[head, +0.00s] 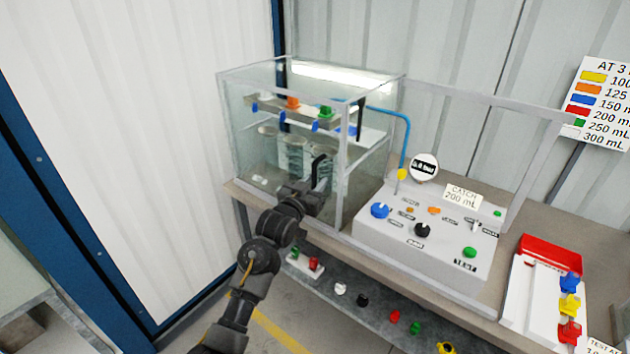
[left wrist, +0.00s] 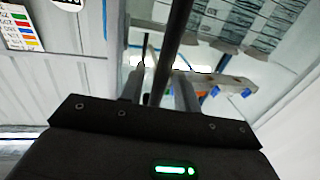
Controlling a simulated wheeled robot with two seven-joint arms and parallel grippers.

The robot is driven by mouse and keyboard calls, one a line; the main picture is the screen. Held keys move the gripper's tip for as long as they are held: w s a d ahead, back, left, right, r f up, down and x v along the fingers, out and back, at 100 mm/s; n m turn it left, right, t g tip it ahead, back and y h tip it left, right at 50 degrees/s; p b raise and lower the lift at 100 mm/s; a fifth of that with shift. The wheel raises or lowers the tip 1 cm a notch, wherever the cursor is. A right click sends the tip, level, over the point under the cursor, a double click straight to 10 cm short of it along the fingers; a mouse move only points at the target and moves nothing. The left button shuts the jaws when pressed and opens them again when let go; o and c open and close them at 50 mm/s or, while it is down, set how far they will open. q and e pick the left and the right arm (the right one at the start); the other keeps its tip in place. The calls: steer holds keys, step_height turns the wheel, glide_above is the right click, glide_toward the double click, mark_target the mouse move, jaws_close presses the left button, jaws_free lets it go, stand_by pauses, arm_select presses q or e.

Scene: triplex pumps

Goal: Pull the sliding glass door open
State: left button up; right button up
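The glass cabinet (head: 312,72) stands on the bench's left part, with the sliding glass door (head: 334,195) across its front. A black upright bar handle (head: 319,168) is on the door; it also shows in the left wrist view as a dark bar (left wrist: 178,35). My left gripper (head: 312,190) is at the handle's lower part. In the left wrist view its two grey fingers (left wrist: 160,92) stand on either side of the bar, with narrow gaps seeming to show, so it looks open around the handle. Contact is hard to tell. My right gripper is out of view.
A metal rail frame (head: 490,98) runs right from the cabinet. A white control box (head: 425,245) with knobs and a gauge (head: 424,167) stands right of the door. A red tray (head: 548,250) lies further right. Several coloured parts line a lower shelf (head: 375,290).

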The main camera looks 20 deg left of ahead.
arm_select(q)
steer(key=shift+w, duration=0.2)
steer(key=shift+c, duration=0.2)
jaws_close()
steer(key=shift+d, duration=0.1)
